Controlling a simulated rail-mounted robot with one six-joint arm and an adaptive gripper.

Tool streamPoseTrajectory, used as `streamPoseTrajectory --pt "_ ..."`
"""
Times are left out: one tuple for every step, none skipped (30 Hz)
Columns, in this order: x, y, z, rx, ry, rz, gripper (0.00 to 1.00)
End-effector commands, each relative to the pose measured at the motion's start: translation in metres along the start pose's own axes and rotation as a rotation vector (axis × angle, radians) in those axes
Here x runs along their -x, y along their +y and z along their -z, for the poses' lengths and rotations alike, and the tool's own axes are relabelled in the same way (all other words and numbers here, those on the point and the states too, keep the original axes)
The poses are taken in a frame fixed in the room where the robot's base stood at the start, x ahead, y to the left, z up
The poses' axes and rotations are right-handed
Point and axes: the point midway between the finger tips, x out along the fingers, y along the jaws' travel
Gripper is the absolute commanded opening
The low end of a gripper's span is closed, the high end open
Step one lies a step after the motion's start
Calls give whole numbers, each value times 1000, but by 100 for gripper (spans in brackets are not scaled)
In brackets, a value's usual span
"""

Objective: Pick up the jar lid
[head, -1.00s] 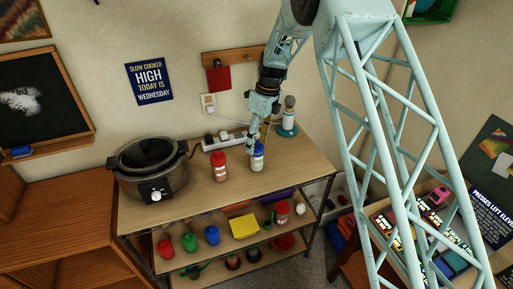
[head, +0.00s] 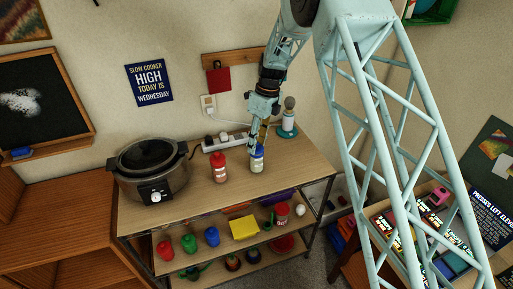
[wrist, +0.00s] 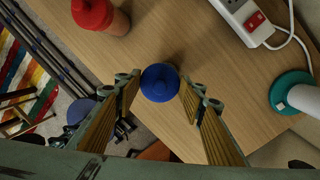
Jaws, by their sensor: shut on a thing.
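The blue lid (head: 257,151) sits on top of a pale, blue-based jar (head: 257,164) that stands upright on the wooden table top. In the wrist view the round blue lid (wrist: 159,83) lies between the fingertips and hides the jar beneath it. My gripper (wrist: 160,86) comes from above with one fingertip at each side of the lid, shut on it. In the head view my gripper (head: 255,143) covers part of the lid. I cannot see any gap between lid and jar.
A red-topped bottle (head: 218,167) stands close at the left; it also shows in the wrist view (wrist: 105,17). A slow cooker (head: 150,168) is further left. A power strip (head: 224,142) and a teal-based stand (head: 287,131) are behind. Bare table top (head: 195,190) lies in front.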

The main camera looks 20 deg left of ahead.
Motion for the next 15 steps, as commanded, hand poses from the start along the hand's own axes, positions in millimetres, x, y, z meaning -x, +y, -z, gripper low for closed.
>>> streamPoseTrajectory --pt "0 0 0 0 0 0 30" --pt "0 0 0 0 0 0 30" --pt "0 0 0 0 0 0 30" --pt "1 0 0 0 0 0 30" --pt "1 0 0 0 0 0 30" --pt "2 0 0 0 0 0 30" --pt "3 0 0 0 0 0 30" --pt "4 0 -1 0 0 0 30" --pt "6 1 -1 0 -1 1 30" --pt "7 1 -1 0 -1 1 30" --pt "9 1 -1 0 -1 1 30" --pt "12 2 -1 0 -1 1 30" --pt "14 2 -2 0 -1 1 30" --pt "16 2 -2 0 -1 1 30" --pt "20 2 -2 0 -1 1 30"
